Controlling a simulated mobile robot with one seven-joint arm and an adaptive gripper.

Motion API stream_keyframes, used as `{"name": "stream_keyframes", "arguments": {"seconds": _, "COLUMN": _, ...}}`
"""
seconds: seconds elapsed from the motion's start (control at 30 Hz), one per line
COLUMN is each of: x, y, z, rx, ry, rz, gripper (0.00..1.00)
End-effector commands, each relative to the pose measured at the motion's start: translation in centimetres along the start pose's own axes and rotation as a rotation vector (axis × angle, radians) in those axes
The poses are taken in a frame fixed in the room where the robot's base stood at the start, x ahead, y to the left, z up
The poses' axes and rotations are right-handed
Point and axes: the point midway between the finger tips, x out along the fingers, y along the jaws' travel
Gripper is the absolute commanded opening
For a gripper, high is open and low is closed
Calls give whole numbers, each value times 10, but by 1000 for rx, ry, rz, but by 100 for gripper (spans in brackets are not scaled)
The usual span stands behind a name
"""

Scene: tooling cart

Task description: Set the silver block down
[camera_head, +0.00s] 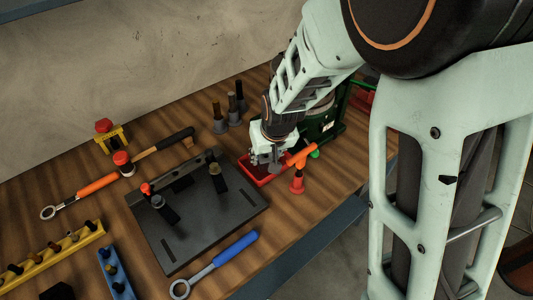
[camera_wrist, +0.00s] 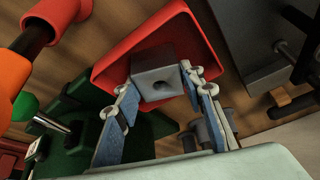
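The silver block (camera_wrist: 156,68), a grey cube with a round hole in the face towards the camera, shows in the wrist view between the two fingers of my gripper (camera_wrist: 159,80). A fingertip lies against each side of it, so the gripper looks shut on it. Behind the block is the red tray (camera_wrist: 112,68). In the head view my gripper (camera_head: 266,160) points down over the red tray (camera_head: 248,173); the block cannot be made out clearly there. Whether the block touches the tray floor cannot be told.
An orange-handled tool on a red stand (camera_head: 297,183) is close right of the tray. A green machine (camera_head: 318,128) stands behind it. A dark fixture plate (camera_head: 205,235) lies left of the tray. Dark posts (camera_head: 218,120) stand behind. Bare wood shows at the front right.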

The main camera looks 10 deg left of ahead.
Motion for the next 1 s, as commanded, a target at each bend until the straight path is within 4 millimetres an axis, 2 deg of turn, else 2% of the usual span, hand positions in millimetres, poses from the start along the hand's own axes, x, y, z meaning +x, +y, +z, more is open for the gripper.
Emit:
{"name": "stream_keyframes", "arguments": {"seconds": 0.03, "x": 0, "y": 0, "z": 0, "rx": 0, "ry": 0, "rz": 0, "gripper": 43}}
{"name": "stream_keyframes", "arguments": {"seconds": 0.13, "x": 0, "y": 0, "z": 0, "rx": 0, "ry": 0, "rz": 0, "gripper": 53}}
{"name": "stream_keyframes", "arguments": {"seconds": 0.4, "x": -1, "y": 0, "z": 0, "rx": 0, "ry": 0, "rz": 0, "gripper": 53}}
{"name": "stream_keyframes", "arguments": {"seconds": 0.57, "x": -10, "y": 0, "z": -2, "rx": -1, "ry": 2, "rz": -1, "gripper": 53}}
{"name": "stream_keyframes", "arguments": {"seconds": 1.0, "x": -84, "y": 0, "z": -3, "rx": 0, "ry": 5, "rz": -2, "gripper": 53}}
